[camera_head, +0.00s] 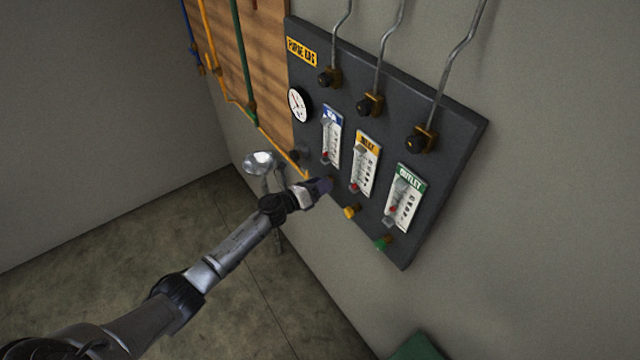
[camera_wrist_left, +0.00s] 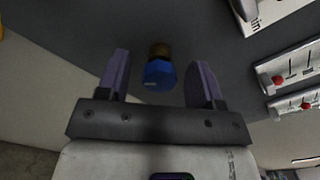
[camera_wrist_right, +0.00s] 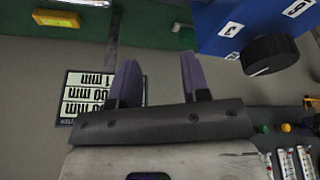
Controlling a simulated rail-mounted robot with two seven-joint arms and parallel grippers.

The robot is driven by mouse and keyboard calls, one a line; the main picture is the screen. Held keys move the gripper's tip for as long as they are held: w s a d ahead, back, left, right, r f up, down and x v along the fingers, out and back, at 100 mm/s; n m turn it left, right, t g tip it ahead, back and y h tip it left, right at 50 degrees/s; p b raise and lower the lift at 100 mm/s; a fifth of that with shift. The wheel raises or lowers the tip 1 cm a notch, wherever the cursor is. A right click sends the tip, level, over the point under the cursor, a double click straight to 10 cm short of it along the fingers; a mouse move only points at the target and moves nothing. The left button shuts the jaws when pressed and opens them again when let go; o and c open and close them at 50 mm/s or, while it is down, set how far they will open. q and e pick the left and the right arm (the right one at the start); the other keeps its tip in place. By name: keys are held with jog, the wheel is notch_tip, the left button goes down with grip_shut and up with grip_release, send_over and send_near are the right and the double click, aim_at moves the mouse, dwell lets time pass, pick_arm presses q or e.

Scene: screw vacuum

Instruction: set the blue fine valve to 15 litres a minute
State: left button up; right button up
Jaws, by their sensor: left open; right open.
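The blue fine valve (camera_wrist_left: 159,74) is a blue knob on a brass stem, in the left wrist view between the two open fingers of my left gripper (camera_wrist_left: 160,62), with a gap on each side. In the head view, my left gripper (camera_head: 323,187) is at the panel below the blue-labelled flowmeter (camera_head: 331,138) and hides the knob. A red float shows low in that flowmeter's tube; its reading is too small to make out. My right gripper (camera_wrist_right: 159,66) is open and empty in the right wrist view, away from the valve.
The dark panel (camera_head: 445,150) also carries a yellow-labelled flowmeter (camera_head: 366,164), a green-labelled flowmeter (camera_head: 404,199), a yellow knob (camera_head: 351,212), a green knob (camera_head: 383,242) and a round gauge (camera_head: 298,104). A blue box (camera_wrist_right: 225,30) with a black knob is near my right gripper.

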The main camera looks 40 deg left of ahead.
dwell(0.3)
pick_arm(q)
jog(key=c, duration=0.9)
jog(key=shift+n, duration=0.3)
jog(key=n, duration=0.3)
jog(key=shift+p, duration=0.35)
jog(key=n, duration=0.3)
jog(key=shift+a+n+p, duration=0.1)
jog(key=shift+n+p, duration=0.2)
jog(key=shift+n, duration=0.1)
jog(key=n, duration=0.2)
jog(key=shift+f+n, duration=0.1)
jog(key=shift+n, duration=0.3)
jog(key=shift+n+p, duration=0.4)
jog(key=shift+n, duration=0.1)
jog(key=shift+f+n, duration=0.1)
jog(key=shift+n, duration=0.2)
